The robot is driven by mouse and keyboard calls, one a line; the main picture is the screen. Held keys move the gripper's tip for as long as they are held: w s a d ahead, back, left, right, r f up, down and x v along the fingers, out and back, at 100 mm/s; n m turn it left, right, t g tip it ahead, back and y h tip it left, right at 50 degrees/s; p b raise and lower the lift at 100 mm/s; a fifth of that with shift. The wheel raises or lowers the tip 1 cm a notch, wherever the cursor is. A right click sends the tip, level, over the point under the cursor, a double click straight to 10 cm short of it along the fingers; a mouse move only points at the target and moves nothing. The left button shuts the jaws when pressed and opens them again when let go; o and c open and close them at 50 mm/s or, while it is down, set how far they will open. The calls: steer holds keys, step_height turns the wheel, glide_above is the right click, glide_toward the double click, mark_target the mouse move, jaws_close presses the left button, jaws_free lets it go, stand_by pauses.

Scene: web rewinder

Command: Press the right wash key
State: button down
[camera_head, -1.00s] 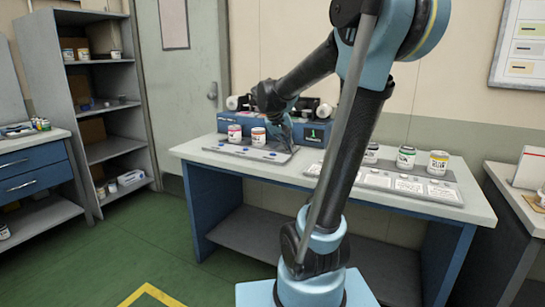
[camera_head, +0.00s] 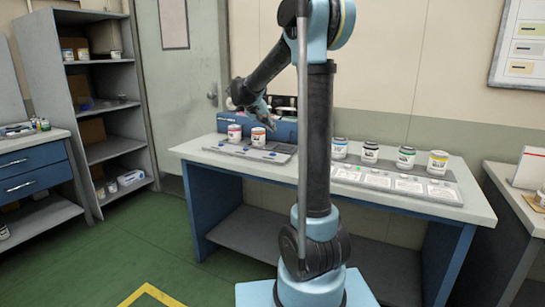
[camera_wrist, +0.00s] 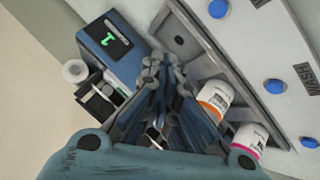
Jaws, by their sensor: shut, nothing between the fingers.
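The grey key panel (camera_head: 262,154) lies at the left of the table, with small blue keys on it. In the wrist view, blue keys show at the top (camera_wrist: 218,8), at the middle right (camera_wrist: 274,86) and at the lower right (camera_wrist: 308,142). A WASH label (camera_wrist: 304,74) is printed beside the lower ones; I cannot tell which is the right wash key. My gripper (camera_wrist: 166,72) is shut and empty, apart from the keys. In the head view, my gripper (camera_head: 269,124) is above the panel's back, by the orange-labelled jar (camera_head: 258,137).
A pink-labelled jar (camera_head: 234,133) stands left of the orange one; both stand close beside my gripper in the wrist view. A blue unit with a green display (camera_wrist: 112,40) is behind. Several jars (camera_head: 405,157) stand behind white cards on the right tray (camera_head: 448,194).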

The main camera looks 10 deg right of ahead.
steer(key=shift+f, duration=0.15)
steer(key=shift+f, duration=4.25)
steer(key=shift+f, duration=0.15)
steer(key=shift+f, duration=0.2)
steer(key=shift+f, duration=0.4)
steer(key=shift+r, duration=0.8)
steer(key=shift+r, duration=0.1)
steer(key=shift+r, duration=2.4)
